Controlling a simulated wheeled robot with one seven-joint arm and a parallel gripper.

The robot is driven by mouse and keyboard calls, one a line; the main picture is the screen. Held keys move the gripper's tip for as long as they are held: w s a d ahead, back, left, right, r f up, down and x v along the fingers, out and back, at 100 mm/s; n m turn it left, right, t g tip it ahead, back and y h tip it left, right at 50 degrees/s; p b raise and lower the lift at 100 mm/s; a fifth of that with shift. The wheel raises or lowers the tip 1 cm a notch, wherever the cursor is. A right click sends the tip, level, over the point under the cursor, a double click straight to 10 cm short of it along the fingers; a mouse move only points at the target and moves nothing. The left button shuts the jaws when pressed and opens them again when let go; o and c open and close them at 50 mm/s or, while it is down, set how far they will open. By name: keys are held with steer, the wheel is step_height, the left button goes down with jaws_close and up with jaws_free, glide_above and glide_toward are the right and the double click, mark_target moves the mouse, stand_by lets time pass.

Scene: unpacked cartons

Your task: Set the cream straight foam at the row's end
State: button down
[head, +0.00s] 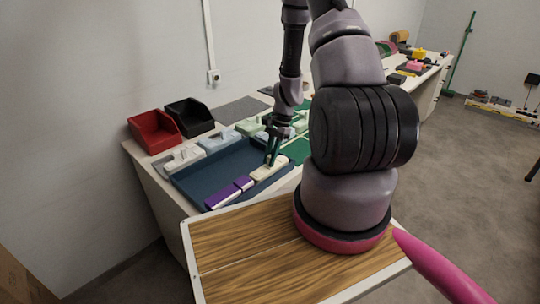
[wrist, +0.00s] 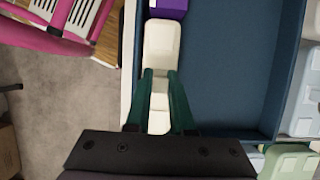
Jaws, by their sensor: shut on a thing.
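The cream straight foam (head: 268,168) lies along the near edge of the blue tray (head: 215,170), at the right end of a row with two purple pieces (head: 222,196). My gripper (head: 273,158) is shut on it from above. In the wrist view the cream foam (wrist: 161,45) runs between my green fingers (wrist: 161,100), along the tray's left wall. Its end sits close to a purple piece (wrist: 167,8); whether they touch is unclear. My fingers hide part of its sides.
Cream, pale blue and pale green foam pieces (head: 220,141) stand behind the tray. A red bin (head: 155,130) and a black bin (head: 190,117) stand at the back left. Most of the tray floor is bare. A wooden-topped surface (head: 245,250) is in front.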

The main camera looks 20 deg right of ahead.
steer(key=shift+f, duration=0.35)
steer(key=c, duration=0.7)
jaws_free()
steer(key=shift+r, duration=0.1)
steer(key=v, duration=1)
steer(key=shift+d+r, duration=0.15)
steer(key=shift+r, duration=0.2)
